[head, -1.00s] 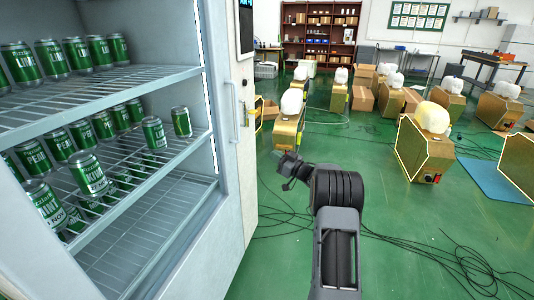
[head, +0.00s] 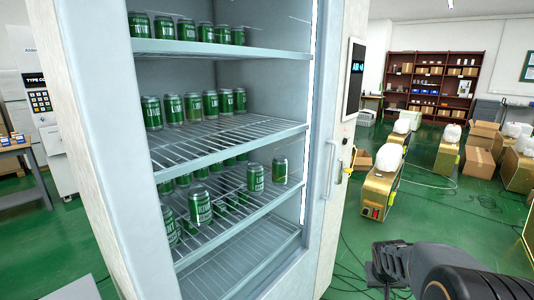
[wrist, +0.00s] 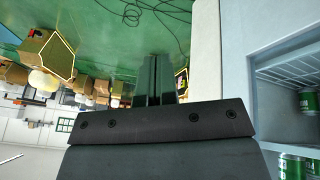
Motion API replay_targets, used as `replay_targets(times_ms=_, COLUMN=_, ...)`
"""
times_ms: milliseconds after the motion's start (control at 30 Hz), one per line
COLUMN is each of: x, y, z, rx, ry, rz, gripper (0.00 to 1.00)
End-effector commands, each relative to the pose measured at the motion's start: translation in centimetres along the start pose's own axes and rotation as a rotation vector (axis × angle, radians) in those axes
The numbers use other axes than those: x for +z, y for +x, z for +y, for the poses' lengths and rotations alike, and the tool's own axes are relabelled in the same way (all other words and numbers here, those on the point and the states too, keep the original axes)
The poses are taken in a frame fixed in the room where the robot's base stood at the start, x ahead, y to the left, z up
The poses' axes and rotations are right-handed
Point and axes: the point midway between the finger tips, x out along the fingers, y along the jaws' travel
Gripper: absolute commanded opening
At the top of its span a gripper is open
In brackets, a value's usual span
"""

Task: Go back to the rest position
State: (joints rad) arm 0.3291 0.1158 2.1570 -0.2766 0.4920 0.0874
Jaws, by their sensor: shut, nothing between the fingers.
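My gripper (head: 388,268) is at the lower right of the head view, partly behind my arm, in front of the green floor and apart from the vending cabinet (head: 95,150). In the wrist view its two dark fingers (wrist: 154,66) are together, with nothing between them. The cabinet stands open-fronted to the left of my arm, with several green cans (head: 226,102) upright on its wire shelves. In the wrist view the cabinet (wrist: 235,70) is on the right side.
A control screen (head: 355,68) is on the cabinet's right side. Gold boxes with white tops (head: 380,190) stand on the floor at the right, with black cables near them. A brown shelf unit (head: 435,85) is at the back. A grey table (head: 20,148) is at the far left.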

Motion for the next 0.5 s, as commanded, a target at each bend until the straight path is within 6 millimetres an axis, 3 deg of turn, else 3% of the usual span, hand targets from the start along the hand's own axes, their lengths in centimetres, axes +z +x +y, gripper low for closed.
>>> replay_targets(times_ms=33, x=2.0, y=-4.0, z=-1.5, rx=-0.03, ry=-0.013, rz=-0.062, gripper=0.0)
replay_targets(times_ms=100, x=5.1, y=-7.8, z=-3.4, rx=-0.077, ry=-0.031, rz=-0.144, gripper=0.0)
replay_targets(times_ms=233, x=9.5, y=-13.7, z=-6.3, rx=-0.162, ry=-0.065, rz=-0.218, gripper=0.0)
replay_targets(times_ms=333, x=11.0, y=-16.9, z=-7.7, rx=-0.206, ry=-0.084, rz=-0.195, gripper=0.0)
replay_targets(times_ms=500, x=11.0, y=-20.7, z=-8.7, rx=-0.237, ry=-0.13, rz=-0.093, gripper=0.0)
